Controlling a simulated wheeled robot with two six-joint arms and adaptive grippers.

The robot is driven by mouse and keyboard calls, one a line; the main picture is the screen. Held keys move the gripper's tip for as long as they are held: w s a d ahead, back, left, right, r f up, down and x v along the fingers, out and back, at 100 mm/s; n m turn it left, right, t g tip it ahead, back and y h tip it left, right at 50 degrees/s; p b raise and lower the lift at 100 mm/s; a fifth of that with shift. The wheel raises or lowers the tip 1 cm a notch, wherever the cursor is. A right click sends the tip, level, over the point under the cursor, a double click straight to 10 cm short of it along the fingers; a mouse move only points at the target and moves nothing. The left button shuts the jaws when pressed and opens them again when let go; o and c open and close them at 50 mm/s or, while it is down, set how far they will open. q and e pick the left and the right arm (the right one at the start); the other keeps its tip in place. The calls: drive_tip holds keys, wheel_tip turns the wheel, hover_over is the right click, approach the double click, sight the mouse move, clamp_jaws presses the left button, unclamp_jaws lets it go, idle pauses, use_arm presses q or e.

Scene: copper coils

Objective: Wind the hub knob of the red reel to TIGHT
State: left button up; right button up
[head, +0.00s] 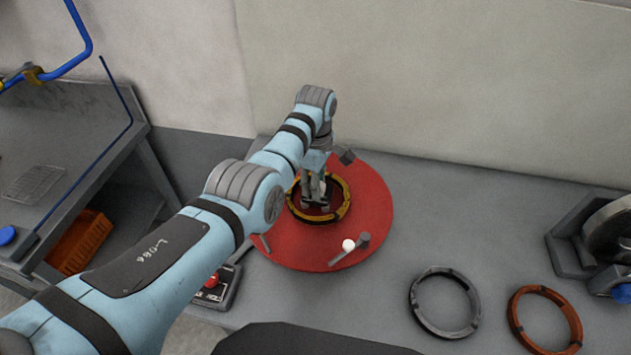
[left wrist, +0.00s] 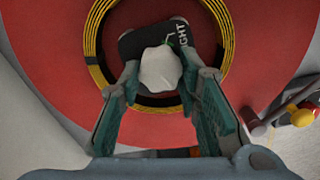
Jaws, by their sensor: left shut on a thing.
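The red reel (head: 375,205) lies flat on the grey bench, with a yellow and black ring (head: 342,212) around its middle. It also fills much of the left wrist view (left wrist: 60,60). My left gripper (head: 314,200) points down inside the ring at the reel's centre. In the left wrist view its fingers (left wrist: 160,85) are shut on the pale hub knob (left wrist: 158,68). Beneath the knob is a dark plate (left wrist: 135,45) with a green mark and lettering, of which "GHT" shows; the knob hides part of it. The head view does not show the knob clearly. My right gripper is not in view.
A short grey post and a white ball (head: 348,245) stand at the reel's front edge. A box with a red button (head: 212,282) is at the front left. A grey ring (head: 420,318) and a copper ring (head: 517,325) lie to the right. A wall stands behind.

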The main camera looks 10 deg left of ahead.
use_arm(q)
drive_tip(key=m, duration=0.2)
drive_tip(key=shift+m+p, duration=0.3)
drive_tip(key=shift+m, duration=0.1)
drive_tip(key=m, duration=0.3)
drive_tip(key=shift+f+m, duration=0.1)
drive_tip(key=shift+m, duration=0.2)
drive_tip(key=m, duration=0.3)
drive_tip(key=shift+d+m, duration=0.1)
drive_tip(key=shift+m, duration=0.2)
drive_tip(key=m, duration=0.4)
drive_tip(key=shift+d+m, duration=0.1)
drive_tip(key=shift+m, duration=0.2)
drive_tip(key=m, duration=0.3)
drive_tip(key=shift+m, duration=0.3)
drive_tip(key=m, duration=0.3)
drive_tip(key=shift+d+m, duration=0.1)
drive_tip(key=shift+m, duration=0.2)
drive_tip(key=m, duration=0.3)
drive_tip(key=shift+m+p, duration=0.3)
drive_tip(key=shift+s+m, duration=0.1)
drive_tip(key=shift+m, duration=1.7)
